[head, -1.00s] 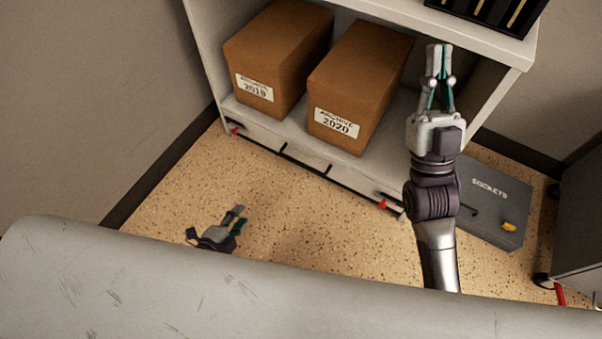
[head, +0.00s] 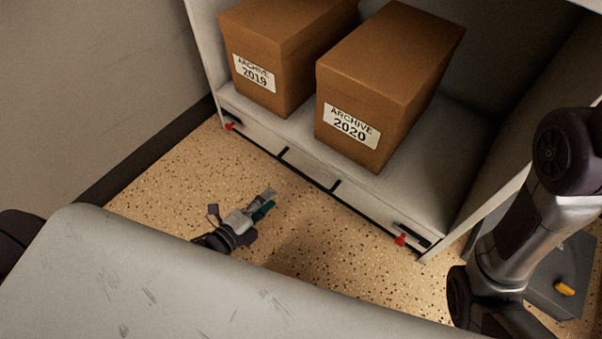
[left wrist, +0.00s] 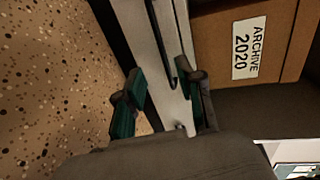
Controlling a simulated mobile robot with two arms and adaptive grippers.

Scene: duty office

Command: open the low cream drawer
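The low cream drawer (head: 312,172) forms the bottom front of the cream shelf unit and looks closed. A dark line or bar runs along its front, with red pieces at its left end (head: 230,127) and right end (head: 401,240). My left gripper (head: 264,202) is low over the floor in front of the drawer, apart from it. In the left wrist view its fingers (left wrist: 163,80) are spread and empty, with the pale drawer front (left wrist: 155,50) and a thin dark bar (left wrist: 171,45) beyond them. My right gripper is out of view; only arm links show at right.
Archive boxes marked 2019 (head: 254,75) and 2020 (head: 351,123) sit on the shelf above the drawer. A grey case (head: 565,275) with a yellow latch lies at the right. Speckled floor (head: 160,175) in front of the drawer is clear.

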